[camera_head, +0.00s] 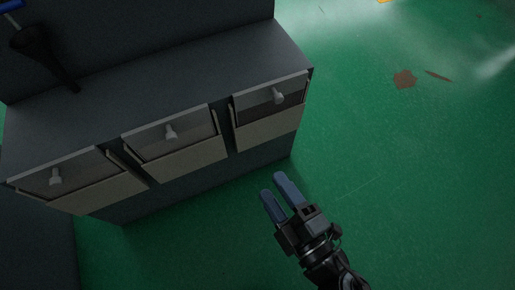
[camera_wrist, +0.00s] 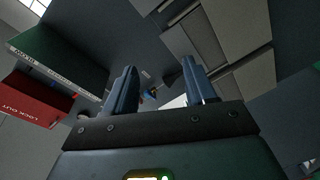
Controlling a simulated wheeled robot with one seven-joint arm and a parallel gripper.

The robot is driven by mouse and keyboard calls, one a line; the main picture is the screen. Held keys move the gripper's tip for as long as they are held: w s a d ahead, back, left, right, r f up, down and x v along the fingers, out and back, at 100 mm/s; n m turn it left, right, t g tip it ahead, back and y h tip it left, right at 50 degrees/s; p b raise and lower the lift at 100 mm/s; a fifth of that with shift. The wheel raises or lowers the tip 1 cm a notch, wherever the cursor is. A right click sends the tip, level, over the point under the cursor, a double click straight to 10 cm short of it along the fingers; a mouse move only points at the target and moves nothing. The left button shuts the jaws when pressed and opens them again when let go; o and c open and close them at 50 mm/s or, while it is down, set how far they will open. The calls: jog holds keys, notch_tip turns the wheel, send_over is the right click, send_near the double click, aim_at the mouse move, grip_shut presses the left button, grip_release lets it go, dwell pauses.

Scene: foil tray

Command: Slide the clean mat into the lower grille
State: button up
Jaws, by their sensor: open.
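My gripper (camera_head: 272,185) is open and empty above the green floor, in front of the right end of a grey cabinet. Its two blue fingers are apart in the wrist view (camera_wrist: 158,70). The cabinet front has three tilted dark panels with knobs, at left (camera_head: 62,176), middle (camera_head: 168,140) and right (camera_head: 270,98). A beige panel sits below each, the right one (camera_head: 268,130) closest to my gripper. Beige panels (camera_wrist: 205,38) also show at upper right in the wrist view. I cannot tell which part is the lower grille, and I cannot make out a clean mat.
A black funnel-like thing (camera_head: 38,50) stands on the cabinet top at the left. Green (camera_wrist: 58,58) and red (camera_wrist: 38,98) boxes show at left in the wrist view; the red one reads "LOCK OUT". Brown patches (camera_head: 404,79) mark the otherwise open floor at right.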

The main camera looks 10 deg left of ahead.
aim_at(172, 140)
jog(key=shift+w+a+f+n+g+y+b, duration=0.1)
jog(key=shift+w+a+n+g+y+b, duration=0.4)
jog(key=shift+w+a+n, duration=2.3)
jog(key=shift+w+a+f+n+g+y+b, duration=0.2)
jog(key=shift+a+g+y, duration=0.45)
jog(key=shift+a, duration=4.7)
jog(key=shift+w+a+f+n+g+y+b, duration=0.1)
jog(key=shift+w+a+n+g+y+b, duration=0.95)
jog(key=shift+a, duration=3)
jog(key=shift+w+n+t+h+p, duration=0.25)
jog(key=shift+w+t+h+p, duration=0.05)
jog(key=shift+w+t+p, duration=0.3)
jog(key=shift+c, duration=0.2)
grip_shut()
jog(key=shift+r, duration=0.1)
notch_tip(172, 140, up, 25)
jog(key=p, duration=2.6)
jog(key=shift+s, duration=0.1)
